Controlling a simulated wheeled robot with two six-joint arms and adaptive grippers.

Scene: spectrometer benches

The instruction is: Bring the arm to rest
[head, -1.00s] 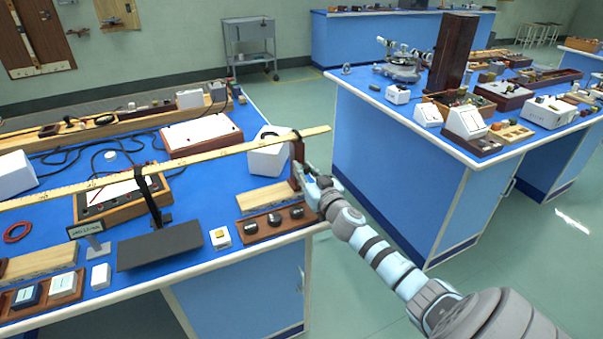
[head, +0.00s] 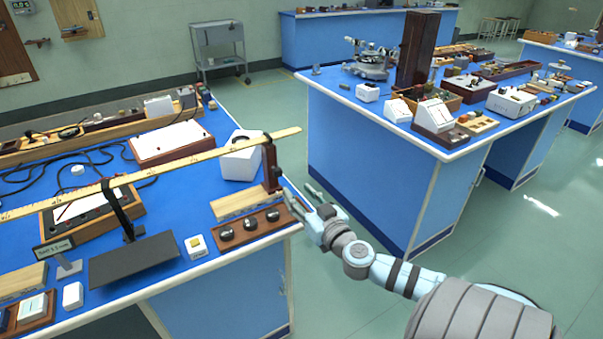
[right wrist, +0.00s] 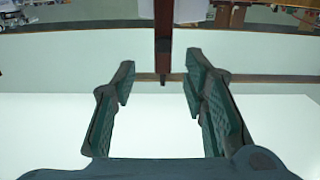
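My right gripper (head: 298,191) is at the right front corner of the blue-topped bench (head: 190,211), with its fingers spread and nothing between them. In the right wrist view the gripper (right wrist: 158,84) also shows open and empty, with a dark red-brown post (right wrist: 163,35) beyond the fingertips. In the head view this brown post (head: 270,165) stands upright at the bench's right end, just left of the fingers and apart from them. A long yellow measuring stick (head: 165,168) runs across the bench to the post's top. My left gripper is out of view.
Near the post are a wooden block (head: 240,202), a tray with dark round pieces (head: 254,216) and a white box (head: 240,160). A second blue bench (head: 370,158) with instruments stands to the right, across an open floor gap (head: 345,310).

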